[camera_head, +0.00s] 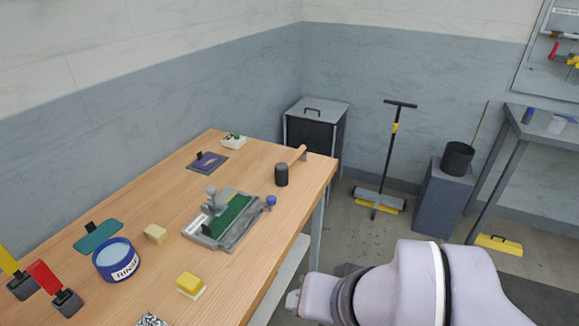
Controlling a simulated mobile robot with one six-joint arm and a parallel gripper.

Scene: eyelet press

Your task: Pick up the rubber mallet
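The rubber mallet (281,175) is on the wooden workbench (262,146), near its right edge. Its dark cylindrical head stands on the bench top, and its light wooden handle (297,155) points up and to the right, away from me. Nothing is touching it from above. My pale arm (400,285) shows at the bottom right, off the bench's right side and well apart from the mallet. I cannot make out any gripper fingers.
A green-bedded eyelet press (228,222) with a blue knob stands just in front of the mallet.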

